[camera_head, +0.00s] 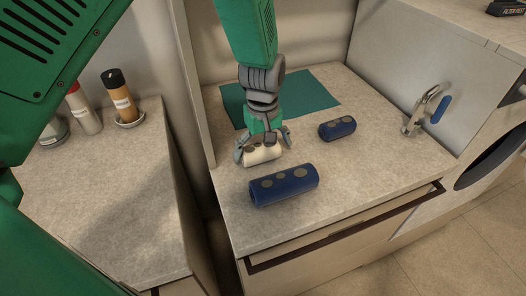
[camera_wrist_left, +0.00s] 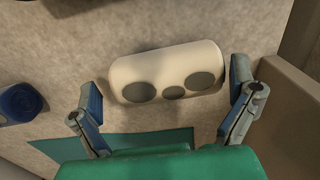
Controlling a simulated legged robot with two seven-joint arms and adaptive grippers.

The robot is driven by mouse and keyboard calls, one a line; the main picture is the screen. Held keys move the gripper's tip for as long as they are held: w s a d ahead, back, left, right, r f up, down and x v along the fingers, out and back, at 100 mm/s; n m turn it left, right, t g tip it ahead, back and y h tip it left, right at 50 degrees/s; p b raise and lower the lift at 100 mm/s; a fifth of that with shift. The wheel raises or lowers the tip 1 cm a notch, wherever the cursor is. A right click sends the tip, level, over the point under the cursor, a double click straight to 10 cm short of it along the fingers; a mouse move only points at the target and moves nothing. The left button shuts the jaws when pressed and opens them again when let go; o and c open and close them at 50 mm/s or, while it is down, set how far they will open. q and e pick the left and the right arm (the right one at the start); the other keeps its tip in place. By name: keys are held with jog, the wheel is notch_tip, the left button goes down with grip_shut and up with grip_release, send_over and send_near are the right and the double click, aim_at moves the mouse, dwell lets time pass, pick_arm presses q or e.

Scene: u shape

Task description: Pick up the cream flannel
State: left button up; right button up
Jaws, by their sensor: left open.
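The cream flannel (camera_head: 262,152) is a rolled, cream cylinder with dark round spots, lying on the counter. It also shows in the left wrist view (camera_wrist_left: 154,72), lying across the space between the fingers. My left gripper (camera_head: 264,146) points down over it, with one finger near each end of the roll. In the left wrist view the gripper (camera_wrist_left: 168,105) is open, and its fingertips are close to the roll's two ends. I cannot tell whether they touch it. My right gripper is not in view.
A large blue roll (camera_head: 284,186) lies just in front of the cream one, and a smaller blue roll (camera_head: 337,128) lies to the right. A green mat (camera_head: 312,88) lies behind. A tap-like metal fixture (camera_head: 417,112) stands at the right. Bottles (camera_head: 120,96) stand on the left counter.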

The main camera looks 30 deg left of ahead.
pick_arm(q)
jog(key=shift+s+a, duration=0.15)
jog(key=shift+a, duration=0.25)
jog(key=c, duration=1)
